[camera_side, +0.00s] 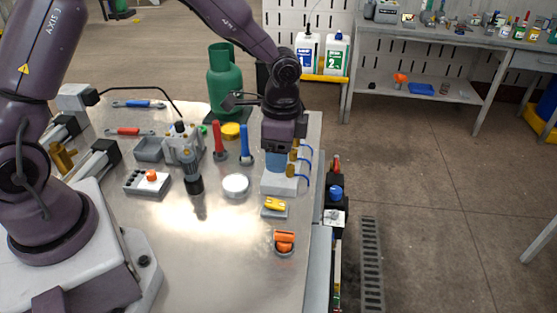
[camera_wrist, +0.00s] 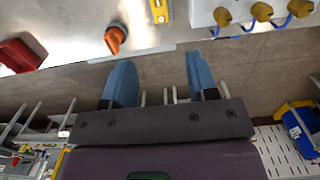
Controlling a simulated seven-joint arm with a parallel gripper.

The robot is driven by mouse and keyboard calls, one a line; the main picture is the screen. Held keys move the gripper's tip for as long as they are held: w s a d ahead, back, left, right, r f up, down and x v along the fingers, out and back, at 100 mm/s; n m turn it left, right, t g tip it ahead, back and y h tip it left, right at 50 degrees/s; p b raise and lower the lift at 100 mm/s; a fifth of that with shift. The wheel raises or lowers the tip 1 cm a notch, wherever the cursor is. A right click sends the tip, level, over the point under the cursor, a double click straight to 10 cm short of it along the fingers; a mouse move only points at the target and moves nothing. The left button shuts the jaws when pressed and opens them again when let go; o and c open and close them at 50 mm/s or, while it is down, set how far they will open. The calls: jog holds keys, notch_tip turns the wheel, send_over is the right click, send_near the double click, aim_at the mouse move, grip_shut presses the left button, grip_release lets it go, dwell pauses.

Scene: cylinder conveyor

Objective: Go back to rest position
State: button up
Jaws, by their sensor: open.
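My gripper (camera_side: 277,160) has blue fingers pointing down at the right edge of the metal table (camera_side: 215,260) in the side view. It is beside or over the white block with brass fittings (camera_side: 279,184); the exact gap cannot be told there. In the wrist view, my gripper (camera_wrist: 161,75) has its two blue fingers spread apart with nothing between them. The white block (camera_wrist: 205,10) is beyond the fingers at the upper right. My arm is stretched across the table, not folded in.
Near the gripper are a yellow part (camera_side: 274,204), an orange knob (camera_side: 284,238), a white disc (camera_side: 235,185) and red (camera_side: 217,140) and blue (camera_side: 245,145) handles. A green bottle (camera_side: 225,80) stands at the back. Floor lies right of the table edge.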

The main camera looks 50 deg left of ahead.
jog(key=s+a+r+n+t, duration=0.2)
jog(key=s+r+n+t, duration=0.1)
jog(key=s+r, duration=0.6)
jog(key=s+a+r+n+t, duration=0.2)
jog(key=s+r+n, duration=0.4)
jog(key=s+r, duration=0.4)
jog(key=shift+r+t, duration=0.4)
jog(key=shift+r, duration=0.15)
